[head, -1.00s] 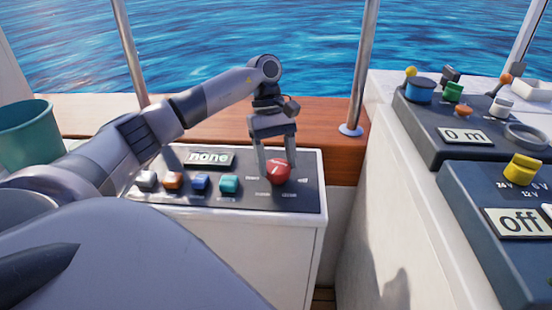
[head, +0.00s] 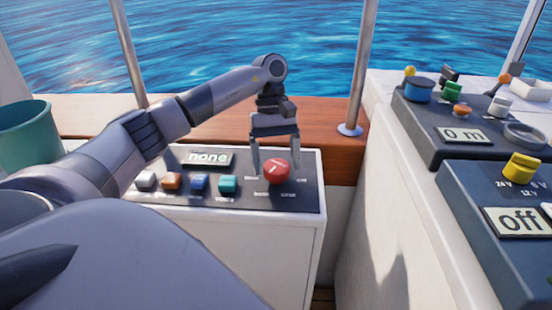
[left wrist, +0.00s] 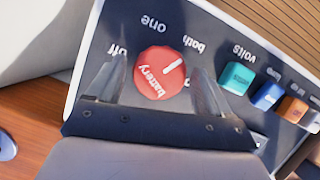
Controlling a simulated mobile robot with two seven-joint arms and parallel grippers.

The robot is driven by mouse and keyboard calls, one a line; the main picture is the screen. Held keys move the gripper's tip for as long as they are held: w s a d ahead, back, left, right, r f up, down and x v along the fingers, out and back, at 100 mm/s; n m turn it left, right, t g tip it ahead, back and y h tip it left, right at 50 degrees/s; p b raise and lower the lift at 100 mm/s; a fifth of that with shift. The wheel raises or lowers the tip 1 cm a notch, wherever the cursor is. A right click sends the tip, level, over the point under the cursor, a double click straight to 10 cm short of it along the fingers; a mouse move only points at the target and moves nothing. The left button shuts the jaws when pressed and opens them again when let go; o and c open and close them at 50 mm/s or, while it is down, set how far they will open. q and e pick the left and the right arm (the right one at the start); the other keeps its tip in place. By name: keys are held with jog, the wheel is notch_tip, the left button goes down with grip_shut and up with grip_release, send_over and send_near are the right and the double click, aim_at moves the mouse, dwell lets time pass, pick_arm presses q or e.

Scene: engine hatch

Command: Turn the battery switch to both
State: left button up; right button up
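The red round battery switch (head: 277,172) sits at the right end of the dark panel on the white box. In the left wrist view the knob (left wrist: 159,74) has a white pointer line towards the right and slightly up, near the "both" label (left wrist: 195,45). The "one" label (left wrist: 155,21) is at the top and an "off" label is at the left, partly covered by a finger. My left gripper (head: 276,165) is open, with its fingers (left wrist: 158,82) on either side of the knob and visible gaps to it. My right gripper is out of view.
A display reading "none" (head: 208,158) and several coloured buttons, including a teal one (head: 228,184), lie left of the switch. A metal post (head: 359,80) stands behind on the right. More control panels (head: 460,120) are at the right. A teal bucket (head: 27,135) stands at the left.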

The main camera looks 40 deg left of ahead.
pick_arm(q)
jog(key=shift+r, duration=0.1)
jog(key=p+v, duration=0.1)
jog(key=v, duration=0.6)
jog(key=shift+p, duration=0.4)
dwell(0.4)
